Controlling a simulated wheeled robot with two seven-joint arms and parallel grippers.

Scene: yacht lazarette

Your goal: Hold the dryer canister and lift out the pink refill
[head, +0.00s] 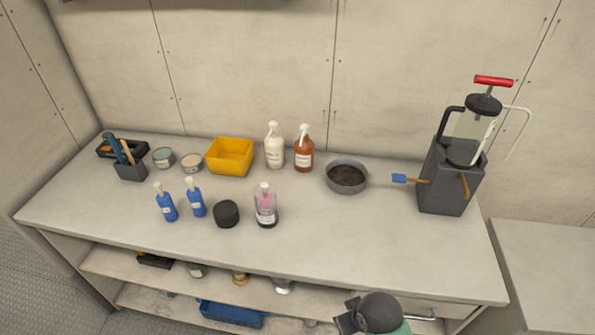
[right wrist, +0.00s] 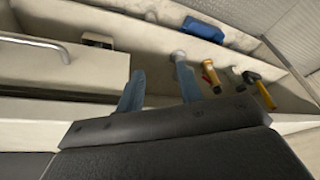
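The dryer canister (head: 266,218) appears to be the clear, dark-based container standing upright near the front middle of the bench. The pink refill (head: 265,200) shows through its wall, with a pale top piece (head: 265,186) above it. My right gripper (right wrist: 158,64) shows in the right wrist view, its two blue-grey fingers apart with nothing between them. It is in front of the bench, facing a drawer front and the lower shelves, away from the canister. My right arm shows at the bottom of the head view. My left gripper is out of view.
A black round piece (head: 226,213) and two blue bottles (head: 181,204) stand left of the canister. Behind are a yellow bin (head: 229,156), two spray bottles (head: 289,150) and a grey bowl (head: 347,176). A tall dark pump unit (head: 447,185) stands right. The bench front around the canister is clear.

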